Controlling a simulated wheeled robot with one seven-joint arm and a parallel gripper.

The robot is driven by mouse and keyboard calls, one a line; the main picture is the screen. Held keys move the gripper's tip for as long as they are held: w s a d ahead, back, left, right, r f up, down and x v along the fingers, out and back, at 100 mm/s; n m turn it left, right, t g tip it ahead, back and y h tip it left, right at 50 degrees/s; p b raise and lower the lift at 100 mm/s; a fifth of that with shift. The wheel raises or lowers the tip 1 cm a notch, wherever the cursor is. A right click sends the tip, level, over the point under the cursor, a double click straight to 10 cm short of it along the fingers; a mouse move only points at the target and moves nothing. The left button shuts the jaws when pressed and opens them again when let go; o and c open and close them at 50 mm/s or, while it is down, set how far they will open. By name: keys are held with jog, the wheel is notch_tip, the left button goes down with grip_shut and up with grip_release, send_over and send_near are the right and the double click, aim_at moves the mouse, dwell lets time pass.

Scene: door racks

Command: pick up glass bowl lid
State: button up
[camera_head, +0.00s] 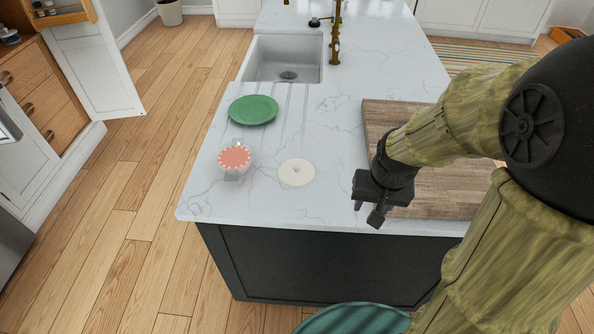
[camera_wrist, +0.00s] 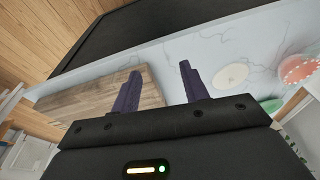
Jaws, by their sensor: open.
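A pale cream round lid with a small knob (camera_head: 297,172) lies flat on the white marble counter. It also shows in the wrist view (camera_wrist: 229,77), right of my fingers. A glass bowl with a red-pink, pale-dotted top (camera_head: 235,158) stands left of it; its top also shows in the wrist view (camera_wrist: 298,69). I cannot tell for sure which of the two is the glass bowl lid. My gripper (camera_head: 371,212) is open and empty, right of both and apart from them, near the counter's front edge. Its two dark fingers (camera_wrist: 160,72) are spread in the wrist view.
A wooden board (camera_head: 440,185) lies on the counter under and beside my arm. A green plate (camera_head: 253,110) lies behind the bowl. A sink (camera_head: 285,60) and a brass tap (camera_head: 336,40) are farther back. The counter between lid and board is clear.

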jog(key=w+a+r+m+g+y+p, duration=0.1)
jog(key=w+a+m, duration=0.2)
jog(key=w, duration=0.5)
jog(key=w+a+r+m+g+y+p, duration=0.1)
jog(key=w+a+m, duration=0.3)
jog(key=w, duration=0.5)
jog(key=w+a+r+m+g+y+p, duration=0.1)
jog(key=w+a+m+y, duration=0.1)
jog(key=w+m, duration=0.3)
jog(key=w+a, duration=0.1)
jog(key=w, duration=0.3)
jog(key=shift+a+m+g, duration=0.25)
jog(key=shift+m+g, duration=0.05)
jog(key=shift+g, duration=0.1)
jog(key=p, duration=0.3)
send_over(297, 166)
jog(key=d, duration=0.2)
jog(key=f, duration=0.7)
jog(key=w+f, duration=0.1)
jog(key=f, duration=0.3)
jog(key=shift+d+f, duration=0.1)
jog(key=shift+d, duration=0.05)
jog(key=shift+p+x, duration=1.3)
jog(key=shift+x, duration=1.25)
